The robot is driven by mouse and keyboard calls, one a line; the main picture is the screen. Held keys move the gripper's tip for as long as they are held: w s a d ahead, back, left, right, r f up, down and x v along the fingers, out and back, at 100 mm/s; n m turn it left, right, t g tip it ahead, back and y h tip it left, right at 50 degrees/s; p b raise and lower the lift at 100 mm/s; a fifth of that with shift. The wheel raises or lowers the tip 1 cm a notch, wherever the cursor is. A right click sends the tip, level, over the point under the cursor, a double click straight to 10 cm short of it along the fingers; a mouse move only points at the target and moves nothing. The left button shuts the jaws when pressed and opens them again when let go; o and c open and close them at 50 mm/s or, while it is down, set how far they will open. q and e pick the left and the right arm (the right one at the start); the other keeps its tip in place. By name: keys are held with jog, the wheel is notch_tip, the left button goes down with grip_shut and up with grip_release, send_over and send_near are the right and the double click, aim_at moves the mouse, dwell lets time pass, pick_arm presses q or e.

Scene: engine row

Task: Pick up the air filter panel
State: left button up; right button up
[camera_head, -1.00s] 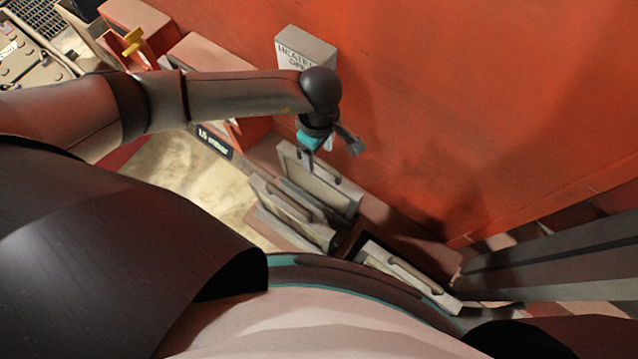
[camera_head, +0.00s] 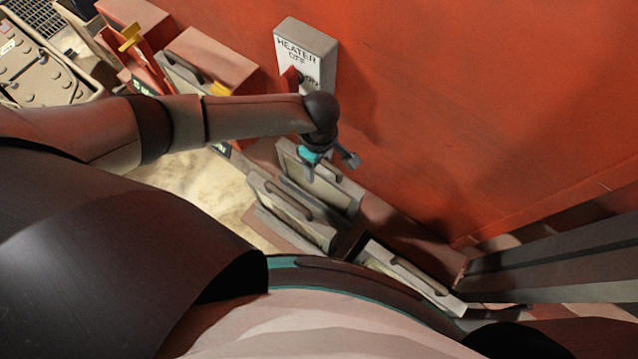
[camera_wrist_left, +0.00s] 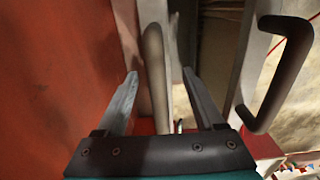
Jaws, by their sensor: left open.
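Pale framed panels with dark bar handles stand upright in a row by the red wall. In the head view, one panel (camera_head: 318,187) is under my left gripper (camera_head: 330,166), another panel (camera_head: 290,213) is nearer me, and a third panel (camera_head: 408,275) is at lower right. I cannot tell which is the air filter panel. My left gripper is open. In the left wrist view, a brown bar handle (camera_wrist_left: 155,65) lies between the two fingers of the gripper (camera_wrist_left: 160,76), with no clear grip on it. A second handle (camera_wrist_left: 285,75) is to the right. My right gripper is not visible.
The red wall (camera_head: 480,110) rises close beside the gripper. A grey heater box (camera_head: 308,55) is fixed to it behind my arm. Red boxes (camera_head: 215,62) with yellow parts stand at upper left. A pale floor area (camera_head: 195,185) is left of the panels.

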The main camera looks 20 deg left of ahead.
pick_arm(q)
grip_shut()
dwell(0.5)
jog(key=shift+r, duration=0.1)
dwell(0.8)
